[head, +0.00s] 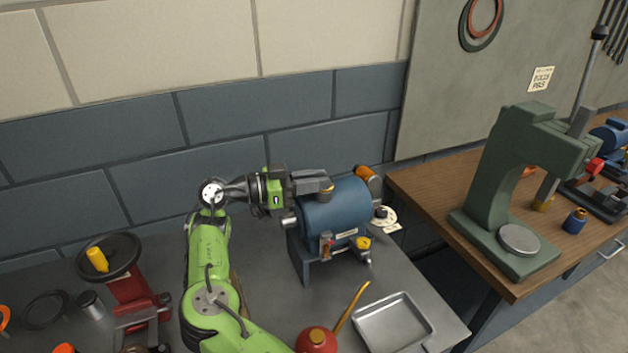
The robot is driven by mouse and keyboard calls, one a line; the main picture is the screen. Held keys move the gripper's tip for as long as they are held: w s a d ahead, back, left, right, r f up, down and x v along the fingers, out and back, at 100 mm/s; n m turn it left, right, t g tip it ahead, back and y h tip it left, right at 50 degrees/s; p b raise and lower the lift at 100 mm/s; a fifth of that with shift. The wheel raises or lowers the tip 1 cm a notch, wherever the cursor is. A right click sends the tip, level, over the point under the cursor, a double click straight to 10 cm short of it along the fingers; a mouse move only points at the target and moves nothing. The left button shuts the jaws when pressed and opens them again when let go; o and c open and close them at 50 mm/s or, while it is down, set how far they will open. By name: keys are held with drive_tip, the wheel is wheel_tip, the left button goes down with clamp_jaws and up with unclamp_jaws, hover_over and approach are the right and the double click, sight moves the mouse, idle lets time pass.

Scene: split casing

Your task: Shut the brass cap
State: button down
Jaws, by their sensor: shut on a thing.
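A blue cylindrical casing (338,212) stands on a blue-grey foot on the grey bench. My gripper (321,184) reaches in from the left over the top of the casing. A small brass-coloured part, which looks like the brass cap (327,188), shows at the fingertips, and my gripper is shut on it. The fingers hide most of it, so I cannot tell how far open it is. Another yellow-brass fitting (363,242) sits low on the casing's right front. A brass and red lever-like part (326,246) is on its front.
A metal tray (394,322) and a red oil can (317,341) with a long spout stand in front of the casing. A red vise-like machine with a black handwheel (108,256) is at left. A green press (510,190) stands on the wooden bench at right.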

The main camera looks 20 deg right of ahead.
drive_tip(key=shift+f+m, duration=0.2)
drive_tip(key=shift+m, duration=0.2)
drive_tip(key=c, duration=1)
unclamp_jaws()
drive_tip(key=shift+r, duration=0.1)
drive_tip(key=shift+a, duration=0.1)
drive_tip(key=shift+w+a+r+p, duration=0.1)
drive_tip(key=shift+w+a+p, duration=0.35)
drive_tip(key=shift+a, duration=1.5)
drive_tip(key=shift+w+a+p, duration=0.2)
drive_tip(key=shift+a+p, duration=0.6)
drive_tip(key=shift+a, duration=1.15)
drive_tip(key=shift+w+a+r+p, duration=0.1)
drive_tip(key=shift+w+a+p, duration=0.35)
drive_tip(key=shift+a, duration=1.5)
drive_tip(key=shift+s, duration=0.15)
